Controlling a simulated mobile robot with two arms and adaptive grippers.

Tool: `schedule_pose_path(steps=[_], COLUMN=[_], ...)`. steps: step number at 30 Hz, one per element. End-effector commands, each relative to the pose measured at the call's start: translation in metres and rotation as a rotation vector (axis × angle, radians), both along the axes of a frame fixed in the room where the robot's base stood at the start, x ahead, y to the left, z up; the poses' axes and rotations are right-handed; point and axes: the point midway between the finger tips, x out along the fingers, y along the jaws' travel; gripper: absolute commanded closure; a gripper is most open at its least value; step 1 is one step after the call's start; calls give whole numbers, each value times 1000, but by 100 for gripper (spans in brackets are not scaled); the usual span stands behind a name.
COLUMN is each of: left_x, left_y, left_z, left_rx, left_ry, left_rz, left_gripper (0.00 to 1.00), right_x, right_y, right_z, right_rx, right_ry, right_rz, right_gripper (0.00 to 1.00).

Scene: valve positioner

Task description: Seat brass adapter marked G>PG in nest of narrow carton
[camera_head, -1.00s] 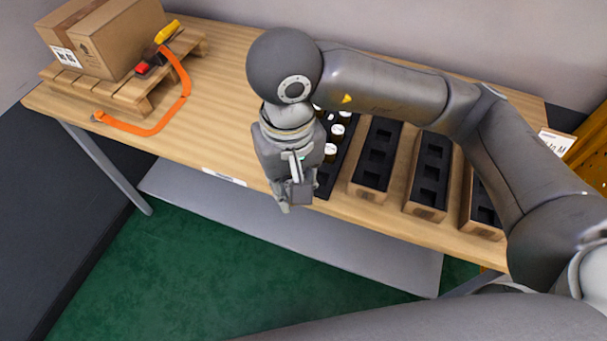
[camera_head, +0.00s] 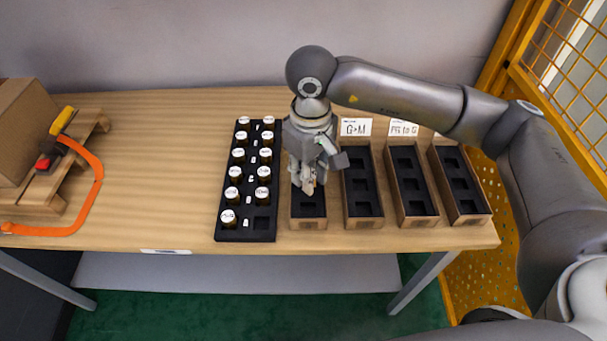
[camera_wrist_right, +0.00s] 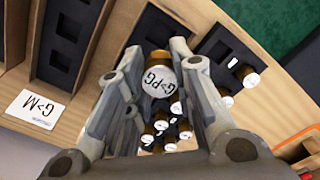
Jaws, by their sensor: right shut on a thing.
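My right gripper (camera_head: 308,188) is shut on a brass adapter. The adapter's white cap reads G>PG in the right wrist view (camera_wrist_right: 160,82). In the head view the gripper appears over the leftmost narrow carton (camera_head: 308,224), pointing down, and hides that carton's back part and the adapter. The exact height above the carton cannot be told. More narrow cartons with black nested inserts stand to the right: one behind which a G>M card (camera_head: 355,127) shows, one near a "PG to G" card (camera_head: 403,128), and a rightmost one (camera_head: 466,218). My left gripper is not in view.
A black tray (camera_head: 246,236) of white-capped adapters stands left of the cartons, with its front right pocket empty. A wooden pallet (camera_head: 75,170) with a box and an orange strap tool is at the left. The table between is clear. A yellow mesh fence stands right.

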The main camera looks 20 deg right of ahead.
Motion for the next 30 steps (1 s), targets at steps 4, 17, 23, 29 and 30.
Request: schedule_pose_path(steps=[4,17,23,29,30], left_x=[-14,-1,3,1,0], left_y=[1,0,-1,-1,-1], left_z=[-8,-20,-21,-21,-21], left_rx=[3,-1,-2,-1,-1], left_ry=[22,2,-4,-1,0], left_rz=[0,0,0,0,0], left_gripper=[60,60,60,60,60], right_x=[-1,0,0,0,-1], right_y=[0,0,0,0,0], right_z=[-19,-62,-69,-69,-69], right_rx=[-1,0,0,0,0], right_ry=[3,2,1,1,1], right_rz=[-1,-3,-2,-2,-2], right_gripper=[100,100,100,100,100])
